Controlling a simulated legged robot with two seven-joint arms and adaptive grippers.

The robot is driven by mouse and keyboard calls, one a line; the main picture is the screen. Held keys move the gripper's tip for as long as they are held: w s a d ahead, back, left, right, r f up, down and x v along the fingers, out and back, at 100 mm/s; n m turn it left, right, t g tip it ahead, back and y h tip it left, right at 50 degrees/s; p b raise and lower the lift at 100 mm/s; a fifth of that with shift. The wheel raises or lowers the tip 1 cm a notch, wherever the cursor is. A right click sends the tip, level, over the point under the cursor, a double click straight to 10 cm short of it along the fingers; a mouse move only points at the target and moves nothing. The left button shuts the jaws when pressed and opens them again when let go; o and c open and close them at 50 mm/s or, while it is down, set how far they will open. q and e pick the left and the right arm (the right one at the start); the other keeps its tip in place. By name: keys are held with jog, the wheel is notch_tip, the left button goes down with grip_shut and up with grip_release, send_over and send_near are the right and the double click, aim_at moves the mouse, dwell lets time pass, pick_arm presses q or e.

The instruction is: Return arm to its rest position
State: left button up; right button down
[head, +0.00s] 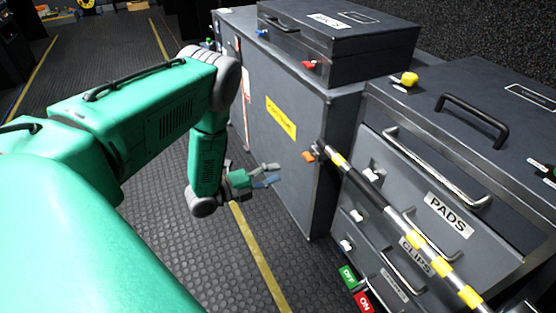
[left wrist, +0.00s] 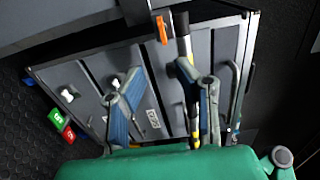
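My left arm is green with grey joints and comes in from the left in the head view. Its elbow is raised and its forearm hangs down over the ribbed floor. My left gripper (head: 270,174) is in front of the dark grey cabinet's side, left of the striped pole. In the left wrist view my left gripper (left wrist: 165,100) has its two blue-and-grey fingers spread apart, with nothing held between them. The yellow-and-black striped pole (head: 411,226) appears behind the fingers in the left wrist view (left wrist: 184,45). My right gripper is not in view.
A dark cabinet (head: 285,160) carries a handled case (head: 340,42). To its right stands a drawer unit (head: 400,145) with PADS and CLIPS labels and protruding handles. Floor at left is clear.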

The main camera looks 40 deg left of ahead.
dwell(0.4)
pick_arm(q)
jog(key=s+d+f+n+g+y+p, duration=0.3)
jog(key=s+d+n+g+y+p, duration=0.15)
jog(key=s+d+n+g, duration=0.5)
jog(key=s+d+r+n+g+y+p, duration=0.1)
jog(key=s+n+g, duration=0.2)
jog(key=s+n, duration=0.3)
jog(key=s+d+r+n+g+y+p, duration=0.1)
jog(key=s+n, duration=0.5)
jog(key=s, duration=0.6)
jog(key=shift+s+d+r+g+p, duration=0.15)
jog(key=shift+d+r+g+p, duration=0.4)
jog(key=shift+g, duration=0.7)
jog(key=shift+r+n+y, duration=0.2)
jog(key=shift+n+y, duration=0.05)
jog(key=shift+d, duration=0.1)
